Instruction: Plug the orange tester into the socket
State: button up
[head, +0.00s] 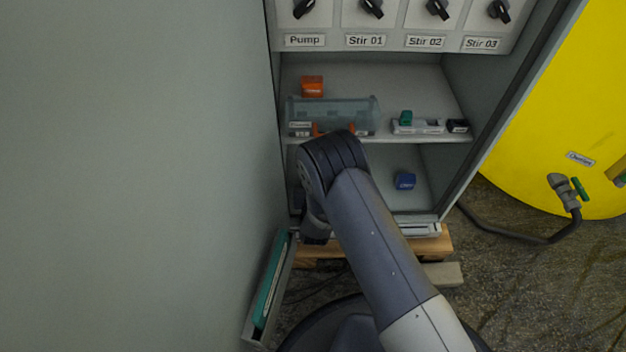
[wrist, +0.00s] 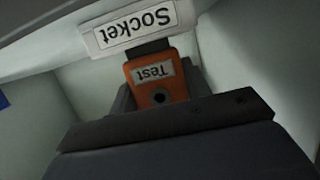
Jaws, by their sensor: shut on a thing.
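The orange tester (wrist: 158,82) bears an upside-down "Test" label and a dark round hole in the wrist view. My gripper (wrist: 160,78) is shut on it, with a dark finger on each side. A white "Socket" label (wrist: 135,20) is just beyond the tester, also upside down. A dark piece (wrist: 148,49) lies between tester and label; I cannot tell whether it is the socket or part of the tester, nor whether the tester is seated. In the head view my arm hides the gripper and the tester.
The cabinet's upper shelf holds an orange block (head: 312,87), a clear bin (head: 335,108) and a green item (head: 406,117). A blue block (head: 405,180) is on the lower shelf. A yellow tank (head: 560,110) is at right.

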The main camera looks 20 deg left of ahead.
jog(key=shift+f, duration=0.1)
jog(key=o, duration=1.1)
jog(key=shift+s, duration=0.1)
jog(key=p+v, duration=0.3)
jog(key=v, duration=0.4)
jog(key=shift+s+d, duration=0.1)
jog(key=shift+s, duration=0.05)
